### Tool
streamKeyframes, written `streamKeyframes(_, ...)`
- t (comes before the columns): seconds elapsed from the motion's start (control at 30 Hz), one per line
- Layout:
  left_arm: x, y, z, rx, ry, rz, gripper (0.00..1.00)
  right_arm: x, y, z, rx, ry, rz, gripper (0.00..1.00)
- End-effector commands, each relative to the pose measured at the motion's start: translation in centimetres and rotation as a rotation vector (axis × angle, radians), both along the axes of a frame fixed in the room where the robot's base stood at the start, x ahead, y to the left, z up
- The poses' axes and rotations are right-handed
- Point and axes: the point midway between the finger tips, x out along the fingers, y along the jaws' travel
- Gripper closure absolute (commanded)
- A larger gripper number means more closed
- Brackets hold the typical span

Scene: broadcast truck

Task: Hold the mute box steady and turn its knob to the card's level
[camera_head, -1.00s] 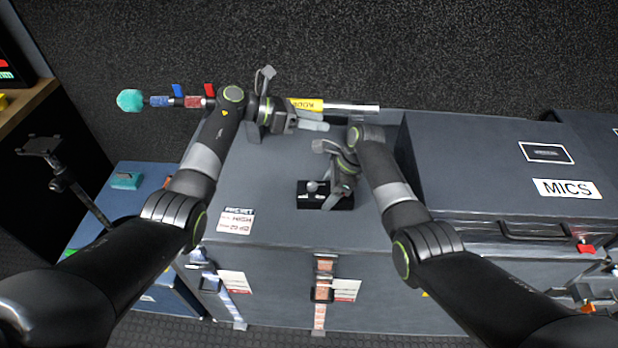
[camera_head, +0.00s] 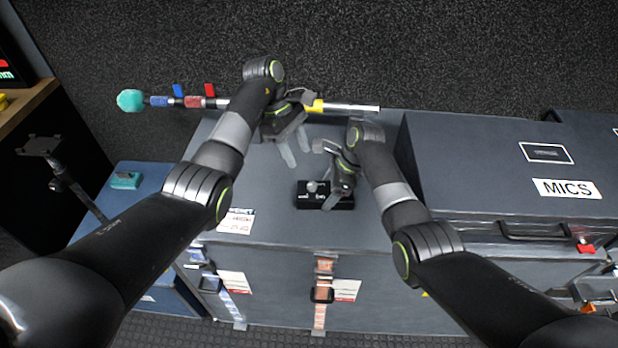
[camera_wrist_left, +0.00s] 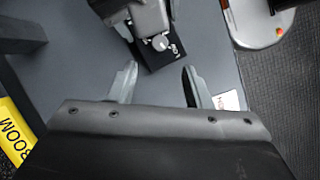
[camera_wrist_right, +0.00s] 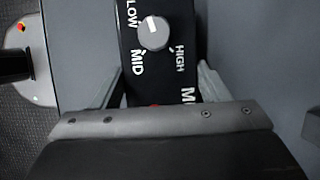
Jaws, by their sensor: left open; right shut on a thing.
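The black mute box (camera_head: 308,203) lies on the grey case top, its grey knob (camera_head: 311,187) facing up at the left end. My right gripper (camera_head: 339,190) is shut on the box's right part. In the right wrist view the knob (camera_wrist_right: 153,33) stands among LOW, MID and HIGH labels; its pale mark appears nearest LOW. My left gripper (camera_head: 298,157) is open and empty, above and left of the box in the picture. The left wrist view shows the knob (camera_wrist_left: 160,42) beyond its spread fingers. The white card (camera_head: 237,221) lies left of the box; it appears to read HIGH, partly covered by my arm.
A boom pole (camera_head: 350,107) with a teal tip lies along the case's far edge, behind my left gripper. Case top between card and box is clear.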

Motion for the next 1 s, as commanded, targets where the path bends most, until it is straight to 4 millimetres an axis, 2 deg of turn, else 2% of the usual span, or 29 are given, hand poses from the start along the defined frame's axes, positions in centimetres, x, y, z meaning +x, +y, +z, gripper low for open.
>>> streamKeyframes(0.2, -0.9, -1.6, -4.4, -0.002, 0.006, 0.0, 0.55, 0.0, 0.0, 0.0, 0.0, -0.001, 0.0, 0.63)
streamKeyframes(0.4, -1.4, -2.7, -7.2, -0.001, 0.003, 0.002, 0.55, 0.0, 0.0, 0.0, 0.0, -0.001, 0.0, 0.63)
streamKeyframes(0.6, -1.6, -3.2, -8.5, -0.002, 0.002, 0.002, 0.55, 0.0, 0.0, 0.0, 0.0, -0.001, 0.0, 0.63)
streamKeyframes(0.87, -1.6, -3.2, -8.6, -0.002, 0.0, 0.003, 0.55, 0.0, 0.0, 0.0, 0.0, -0.001, 0.0, 0.63)
streamKeyframes(1.0, -1.6, -3.2, -8.6, -0.002, 0.001, 0.002, 0.71, 0.0, 0.0, 0.0, 0.0, -0.001, 0.0, 0.63)
